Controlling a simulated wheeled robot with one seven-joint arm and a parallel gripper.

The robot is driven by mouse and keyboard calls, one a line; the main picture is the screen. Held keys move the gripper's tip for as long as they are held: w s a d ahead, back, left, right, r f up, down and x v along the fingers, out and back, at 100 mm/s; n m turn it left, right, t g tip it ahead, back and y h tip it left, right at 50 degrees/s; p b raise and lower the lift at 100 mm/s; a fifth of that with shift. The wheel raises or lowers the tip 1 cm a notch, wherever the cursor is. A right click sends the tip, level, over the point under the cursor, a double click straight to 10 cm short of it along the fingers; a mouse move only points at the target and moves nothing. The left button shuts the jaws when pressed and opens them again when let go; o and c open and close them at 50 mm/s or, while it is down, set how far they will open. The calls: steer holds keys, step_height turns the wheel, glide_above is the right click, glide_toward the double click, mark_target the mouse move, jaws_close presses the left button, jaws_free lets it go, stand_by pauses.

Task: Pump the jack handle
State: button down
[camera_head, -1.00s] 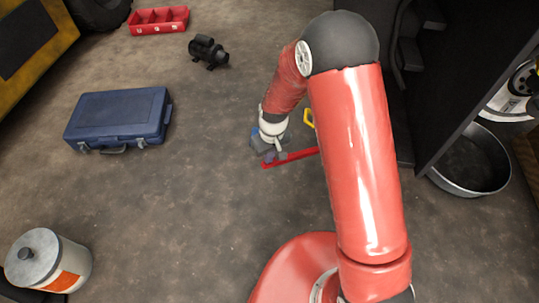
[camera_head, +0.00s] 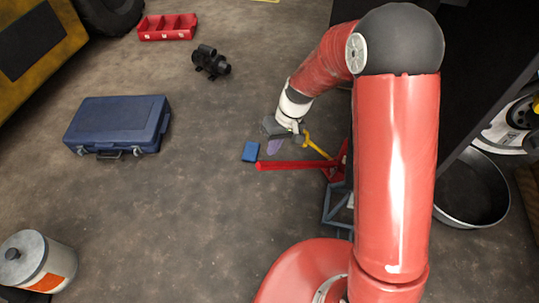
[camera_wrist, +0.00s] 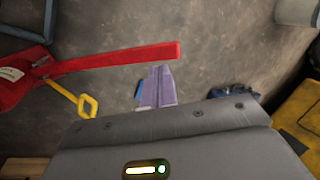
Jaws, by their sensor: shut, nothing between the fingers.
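The jack handle (camera_head: 290,165) is a long red bar running left from the red jack body (camera_head: 340,160). In the wrist view the bar (camera_wrist: 120,61) lies across the upper left, joined to the jack at the far left. A yellow looped handle (camera_head: 318,148) sits beside it, also seen in the wrist view (camera_wrist: 85,102). My gripper (camera_head: 273,146) is beside the bar's free end, on its far side in the head view. Its purple fingers (camera_wrist: 156,88) are together, with nothing between them. They look apart from the bar; the exact height gap cannot be told.
A blue-grey frame (camera_head: 336,210) stands nearer. A blue case (camera_head: 118,124), red tray (camera_head: 167,27), black motor (camera_head: 210,62) and canister (camera_head: 38,262) are left. Floor between is clear.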

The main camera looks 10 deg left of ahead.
steer(key=b+x, duration=0.2)
steer(key=x, duration=1)
steer(key=shift+s+f, duration=0.15)
steer(key=shift+f, duration=0.15)
steer(key=s+a+f+t+h+b, duration=0.1)
steer(key=f, duration=0.5)
steer(key=s+a+f+t+h+b, duration=0.1)
steer(key=a+f+h+b, duration=0.1)
steer(key=f, duration=0.5)
steer(key=shift+t+h, duration=0.3)
steer(key=shift+a, duration=0.1)
step_height(320, 180, up, 15)
steer(key=p, duration=0.5)
steer(key=shift+r, duration=0.15)
steer(key=shift+a, duration=0.1)
